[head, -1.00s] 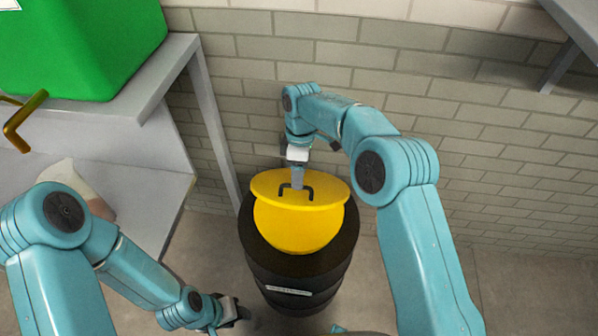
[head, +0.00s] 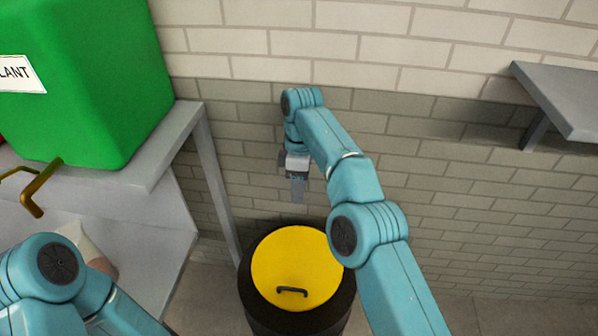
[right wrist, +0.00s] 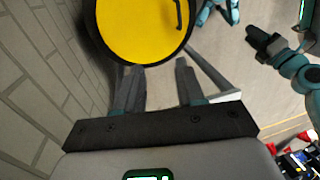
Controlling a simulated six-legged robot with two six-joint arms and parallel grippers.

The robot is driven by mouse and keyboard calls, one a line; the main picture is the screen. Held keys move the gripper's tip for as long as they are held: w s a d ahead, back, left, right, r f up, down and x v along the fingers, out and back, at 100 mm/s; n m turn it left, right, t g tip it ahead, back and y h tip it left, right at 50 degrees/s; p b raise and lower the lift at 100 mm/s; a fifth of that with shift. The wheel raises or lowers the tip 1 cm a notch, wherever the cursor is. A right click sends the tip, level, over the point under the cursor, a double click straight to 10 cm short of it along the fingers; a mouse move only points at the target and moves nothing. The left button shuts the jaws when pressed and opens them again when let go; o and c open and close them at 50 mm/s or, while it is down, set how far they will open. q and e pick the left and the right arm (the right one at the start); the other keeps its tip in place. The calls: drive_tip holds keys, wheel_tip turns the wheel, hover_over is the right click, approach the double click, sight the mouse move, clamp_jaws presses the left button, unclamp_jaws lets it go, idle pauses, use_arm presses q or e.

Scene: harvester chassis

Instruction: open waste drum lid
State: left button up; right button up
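The waste drum (head: 345,300) is black and stands by the brick wall. Its round yellow lid (head: 290,255) lies flat within the dark rim, with a dark handle (head: 291,291) near the front edge. My right gripper (head: 298,192) is above and behind the drum, clear of the lid. In the right wrist view its two fingers (right wrist: 160,72) are apart and empty, with the lid (right wrist: 140,30) and part of the handle (right wrist: 180,14) beyond them. My left gripper (right wrist: 262,42) shows only in the right wrist view, away from the drum; its fingers are unclear.
A grey bench (head: 165,140) stands left of the drum, bearing a green container (head: 90,80) with a brass tap (head: 40,188). A grey shelf (head: 565,95) juts from the wall at right. The wall (head: 450,170) is close behind the drum.

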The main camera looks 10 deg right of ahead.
use_arm(q)
drive_tip(key=shift+r+p, duration=0.35)
drive_tip(key=shift+r, duration=0.5)
use_arm(e)
drive_tip(key=shift+w+r, duration=0.1)
drive_tip(key=shift+r, duration=0.55)
drive_tip(key=s+f+m+y, duration=0.1)
drive_tip(key=s+f+m, duration=0.3)
drive_tip(key=f, duration=0.8)
drive_tip(key=s+f+m+y, duration=0.2)
drive_tip(key=s+f+m, duration=0.15)
drive_tip(key=f, duration=0.75)
drive_tip(key=s+d+f+m+t, duration=0.1)
drive_tip(key=s+m, duration=0.3)
drive_tip(key=s, duration=0.8)
drive_tip(key=s+d+f+m+t, duration=0.1)
drive_tip(key=s+m, duration=0.4)
drive_tip(key=s, duration=0.6)
drive_tip(key=shift+s+d+f, duration=0.35)
drive_tip(key=shift+d+f, duration=0.05)
drive_tip(key=shift+f, duration=0.15)
